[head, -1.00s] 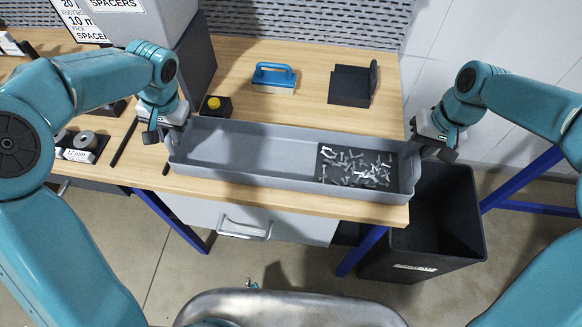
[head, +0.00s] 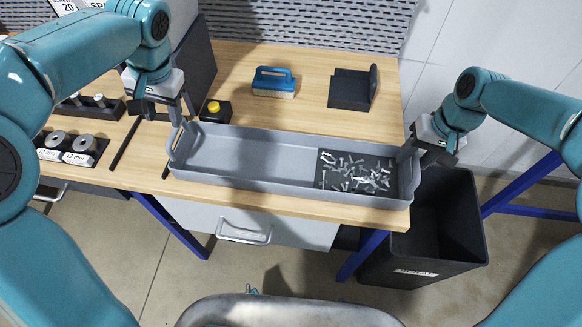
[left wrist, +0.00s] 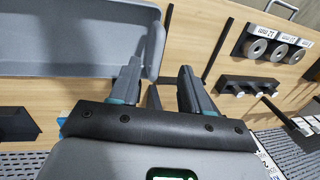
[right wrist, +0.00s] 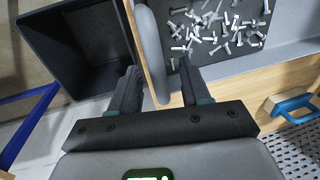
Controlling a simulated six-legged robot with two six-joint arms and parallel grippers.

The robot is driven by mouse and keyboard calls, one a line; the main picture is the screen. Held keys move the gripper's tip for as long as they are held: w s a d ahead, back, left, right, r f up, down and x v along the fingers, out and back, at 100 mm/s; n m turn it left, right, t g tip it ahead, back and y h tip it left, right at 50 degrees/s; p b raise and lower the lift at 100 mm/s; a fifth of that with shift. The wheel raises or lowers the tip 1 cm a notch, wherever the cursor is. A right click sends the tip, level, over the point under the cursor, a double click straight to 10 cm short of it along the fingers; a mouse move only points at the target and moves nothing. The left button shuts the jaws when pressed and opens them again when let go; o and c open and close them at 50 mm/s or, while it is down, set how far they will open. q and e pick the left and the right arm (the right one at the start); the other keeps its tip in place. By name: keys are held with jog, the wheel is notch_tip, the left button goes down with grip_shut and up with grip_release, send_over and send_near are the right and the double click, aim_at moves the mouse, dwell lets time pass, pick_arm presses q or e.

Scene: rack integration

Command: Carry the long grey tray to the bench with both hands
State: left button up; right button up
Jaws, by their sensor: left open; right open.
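The long grey tray (head: 250,178) lies flat on the wooden bench along its front edge, with a handle at each end. Its right compartment holds several loose bolts (head: 355,170). My left gripper (head: 170,112) is open and empty, just above and behind the tray's left end. In the left wrist view the tray's end handle (left wrist: 154,50) shows ahead of the open fingers. My right gripper (head: 422,153) is open at the tray's right end. In the right wrist view that end's handle (right wrist: 152,50) appears between the two fingers; contact cannot be told.
Behind the tray are a black box with a yellow knob (head: 214,110), a blue-handled block (head: 273,82) and a black bracket (head: 352,88). Labelled spacers (head: 70,148) stand at left. A black bin (head: 435,230) stands on the floor below right.

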jog(key=shift+r, duration=0.25)
pick_arm(q)
jog(key=shift+d+r, duration=0.2)
jog(key=shift+r, duration=1)
pick_arm(e)
notch_tip(320, 180, up, 11)
jog(key=d, duration=0.2)
jog(key=shift+s+d+r, duration=0.15)
jog(key=shift+r, duration=0.05)
pick_arm(q)
jog(key=shift+s, duration=0.15)
pick_arm(e)
jog(key=shift+s, duration=0.1)
